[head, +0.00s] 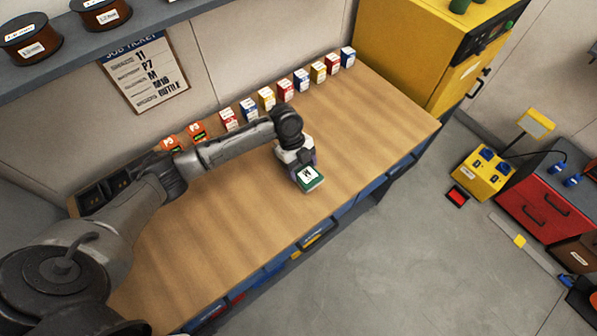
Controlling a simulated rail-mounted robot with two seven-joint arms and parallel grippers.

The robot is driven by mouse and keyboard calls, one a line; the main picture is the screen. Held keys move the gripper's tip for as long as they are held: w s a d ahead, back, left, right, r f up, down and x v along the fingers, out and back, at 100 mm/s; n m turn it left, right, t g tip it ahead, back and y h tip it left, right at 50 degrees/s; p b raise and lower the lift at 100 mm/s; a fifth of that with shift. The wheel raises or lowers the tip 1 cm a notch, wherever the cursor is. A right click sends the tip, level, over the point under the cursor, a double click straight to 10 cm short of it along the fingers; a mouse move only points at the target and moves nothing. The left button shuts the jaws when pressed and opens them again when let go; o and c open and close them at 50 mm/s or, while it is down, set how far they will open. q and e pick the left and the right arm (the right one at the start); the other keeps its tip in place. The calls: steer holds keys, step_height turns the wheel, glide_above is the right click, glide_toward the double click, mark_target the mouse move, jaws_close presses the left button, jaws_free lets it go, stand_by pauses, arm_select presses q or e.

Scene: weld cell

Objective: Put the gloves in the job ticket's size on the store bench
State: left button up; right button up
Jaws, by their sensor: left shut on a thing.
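My left gripper (303,168) reaches over the wooden store bench (240,203) from the left and is shut on a green pack (312,184) with a white label, which looks like the glove pack. A dark mark on the label is too small to read for sure. The pack is over the bench near its front edge; I cannot tell whether it touches the top. The job ticket (148,73) hangs on the wall behind the bench, with lines that read 11, P7, M, M16 and bottle. My right gripper is not in view.
A row of several small red, blue and yellow boxes (285,89) stands along the bench's back edge, with orange packs marked P3 (196,132) to the left. A dark tray (97,198) sits at the left end. A yellow cabinet (408,45) adjoins the right end. The bench's middle is clear.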

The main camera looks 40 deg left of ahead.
arm_select(q)
steer(key=shift+a+f, duration=0.2)
steer(key=shift+a, duration=0.15)
steer(key=shift+s+f, duration=0.1)
steer(key=shift+f, duration=1.85)
steer(key=shift+f, duration=0.1)
steer(key=o, duration=1.1)
steer(key=v, duration=1.2)
